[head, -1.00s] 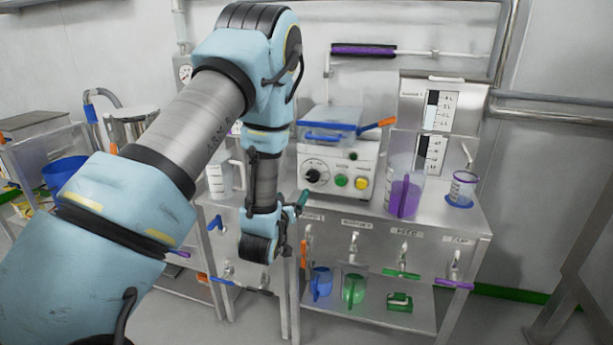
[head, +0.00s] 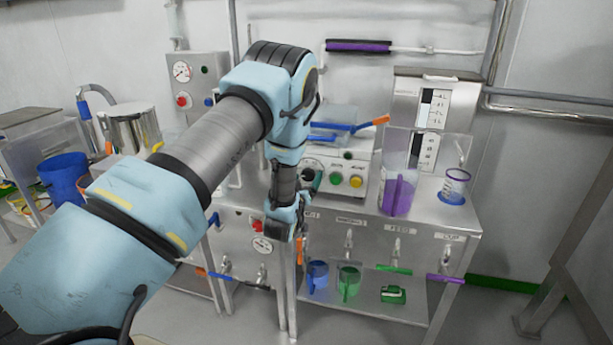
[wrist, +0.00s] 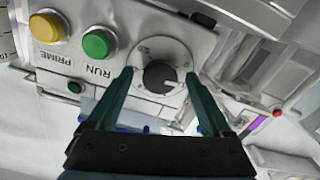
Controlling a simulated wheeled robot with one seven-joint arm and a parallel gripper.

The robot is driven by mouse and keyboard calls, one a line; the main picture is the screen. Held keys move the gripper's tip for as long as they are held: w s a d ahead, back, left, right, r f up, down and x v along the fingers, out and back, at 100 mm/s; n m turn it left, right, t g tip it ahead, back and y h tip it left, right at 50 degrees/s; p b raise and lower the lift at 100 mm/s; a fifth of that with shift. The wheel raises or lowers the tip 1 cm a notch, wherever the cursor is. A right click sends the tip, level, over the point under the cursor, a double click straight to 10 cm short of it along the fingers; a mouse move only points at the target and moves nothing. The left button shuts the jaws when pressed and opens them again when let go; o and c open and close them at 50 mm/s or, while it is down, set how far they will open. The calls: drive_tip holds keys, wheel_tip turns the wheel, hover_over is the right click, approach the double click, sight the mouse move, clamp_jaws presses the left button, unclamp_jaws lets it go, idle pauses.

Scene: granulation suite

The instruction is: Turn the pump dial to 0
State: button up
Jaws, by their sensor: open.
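The pump dial (wrist: 160,76) is a round black knob on a pale scale plate, on the front of a white pump box (head: 342,163). In the head view the dial (head: 312,170) shows at the box's left end, close to my gripper. My gripper (wrist: 158,88) is open in the wrist view, with one dark green finger on each side of the dial. I cannot tell whether the fingers touch the knob. The knob's pointer and the scale marks are too small to read. In the head view my gripper (head: 304,202) is small and its fingers are unclear.
Beside the dial are a green RUN button (wrist: 98,43) and a yellow PRIME button (wrist: 47,27). A tray with an orange-ended handle (head: 372,121) sits atop the box. A purple-handled jug (head: 398,193) and a cup (head: 454,186) stand right on the metal bench.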

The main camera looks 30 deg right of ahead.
drive_tip(key=shift+w, duration=0.1)
drive_tip(key=shift+c, duration=0.2)
clamp_jaws()
idle(0.5)
drive_tip(key=shift+f+b, duration=0.1)
drive_tip(key=shift+b, duration=0.25)
drive_tip(key=shift+w+f+n+b, duration=0.1)
drive_tip(key=shift+f+n+b, duration=0.05)
drive_tip(key=shift+n+b, duration=1.85)
drive_tip(key=shift+b, duration=0.3)
drive_tip(key=shift+n+b, duration=0.8)
drive_tip(key=shift+b, duration=0.05)
drive_tip(key=shift+r, duration=0.25)
